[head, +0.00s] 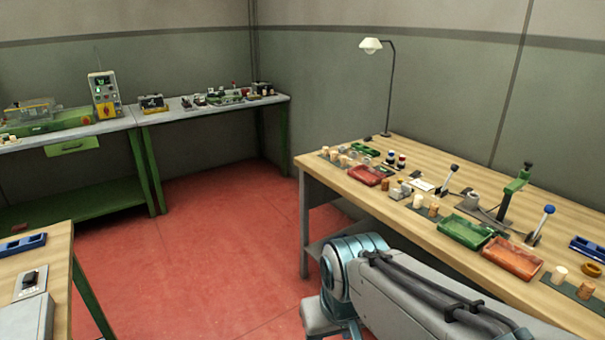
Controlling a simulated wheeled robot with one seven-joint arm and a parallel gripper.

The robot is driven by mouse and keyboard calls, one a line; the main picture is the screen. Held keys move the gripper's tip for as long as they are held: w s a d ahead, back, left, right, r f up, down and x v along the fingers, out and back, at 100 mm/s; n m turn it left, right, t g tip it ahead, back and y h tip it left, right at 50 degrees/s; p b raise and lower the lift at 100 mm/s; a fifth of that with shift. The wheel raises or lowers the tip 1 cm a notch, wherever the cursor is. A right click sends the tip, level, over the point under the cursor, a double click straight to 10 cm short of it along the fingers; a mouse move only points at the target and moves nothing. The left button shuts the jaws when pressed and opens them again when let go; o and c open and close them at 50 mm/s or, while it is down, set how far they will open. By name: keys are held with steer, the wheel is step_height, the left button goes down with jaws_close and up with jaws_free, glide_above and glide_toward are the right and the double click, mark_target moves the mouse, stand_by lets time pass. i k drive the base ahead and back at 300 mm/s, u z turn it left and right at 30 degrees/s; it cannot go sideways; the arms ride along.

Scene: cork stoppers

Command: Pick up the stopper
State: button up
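Several cork stoppers stand on the wooden workbench (455,165) at the right, and I cannot tell which one the task means. A pale stopper (559,274) and a browner stopper (585,290) stand on a dark mat near the front right. Another pale stopper (418,200) and a brown stopper (433,210) stand left of the green tray. More small stoppers (343,160) stand at the bench's far left end. My arm reaches across the bottom right in front of the bench. My gripper is outside the picture.
A green tray (465,231), a red tray (512,258) and a farther red tray (367,175) sit on the bench. A green lever press (514,190), a lever with a blue knob (541,222) and a lamp (389,85) stand up from it. Red floor (215,230) is clear between benches.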

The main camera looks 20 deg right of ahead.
mark_target(384, 183)
steer(key=u, duration=0.25)
steer(key=i, duration=1.4)
steer(key=z, duration=0.8)
steer(key=i, duration=0.95)
steer(key=z, duration=1.3)
steer(key=i, duration=0.25)
steer(key=z, duration=0.1)
